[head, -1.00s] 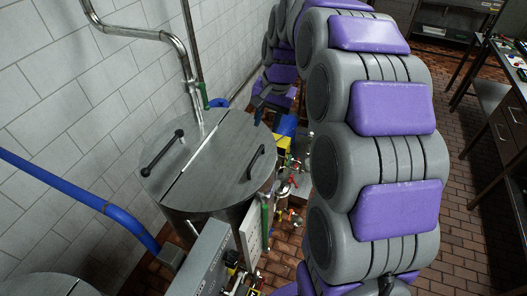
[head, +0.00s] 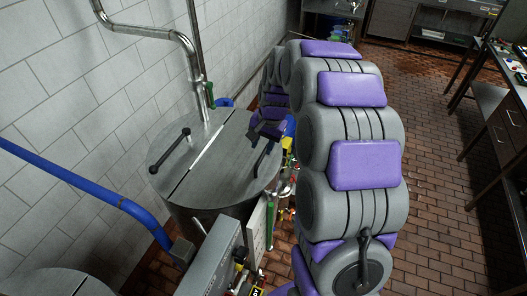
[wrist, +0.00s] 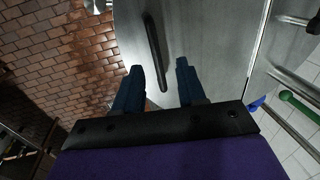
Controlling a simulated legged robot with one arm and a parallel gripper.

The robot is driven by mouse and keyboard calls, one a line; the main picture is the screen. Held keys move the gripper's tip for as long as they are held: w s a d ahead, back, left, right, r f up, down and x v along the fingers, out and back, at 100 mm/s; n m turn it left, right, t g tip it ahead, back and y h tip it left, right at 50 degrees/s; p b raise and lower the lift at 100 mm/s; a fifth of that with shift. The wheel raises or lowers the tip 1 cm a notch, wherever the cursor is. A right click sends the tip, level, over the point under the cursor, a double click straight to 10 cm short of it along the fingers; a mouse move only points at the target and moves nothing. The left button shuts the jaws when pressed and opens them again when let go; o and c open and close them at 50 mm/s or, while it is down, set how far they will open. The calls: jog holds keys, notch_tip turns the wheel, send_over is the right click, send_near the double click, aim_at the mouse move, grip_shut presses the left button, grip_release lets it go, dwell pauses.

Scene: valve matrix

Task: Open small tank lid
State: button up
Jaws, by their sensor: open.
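The small tank (head: 205,216) is a round metal tank with a flat two-part lid (head: 228,160) split by a straight seam. The right half has a dark bar handle (head: 264,158); the left half has another dark handle (head: 170,151). Both lid halves lie flat. My gripper (head: 266,130) is at the far right edge of the lid, close to the right handle. In the wrist view, the two fingers of my gripper (wrist: 158,80) are apart, with the near end of the dark handle (wrist: 154,50) ahead between them. Nothing is held. Whether the fingers touch the handle cannot be told.
A grey box (head: 222,258) stands in front of the tank. A blue pipe (head: 85,187) runs at the left, and a metal pipe (head: 150,35) follows the wall. Several small valves (head: 287,165) sit right of the tank. Brick floor (head: 440,170) is open at right.

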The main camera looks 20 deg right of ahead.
aim_at(262, 156)
jog(key=f, duration=0.1)
jog(key=a+f, duration=0.1)
jog(key=f, duration=0.1)
jog(key=shift+w+a+f, duration=0.2)
jog(key=shift+w+f, duration=0.15)
jog(key=shift+f, duration=0.05)
jog(key=d, duration=0.2)
jog(key=d+f, duration=0.1)
jog(key=shift+d+f, duration=0.2)
jog(key=shift+d, duration=0.15)
jog(key=a, duration=0.3)
jog(key=shift+a+r, duration=0.15)
jog(key=c, duration=0.4)
jog(key=shift+s, duration=0.1)
jog(key=shift+c, duration=1.4)
jog(key=shift+d, duration=0.55)
grip_shut()
jog(key=shift+d, duration=0.15)
jog(key=shift+w, duration=0.2)
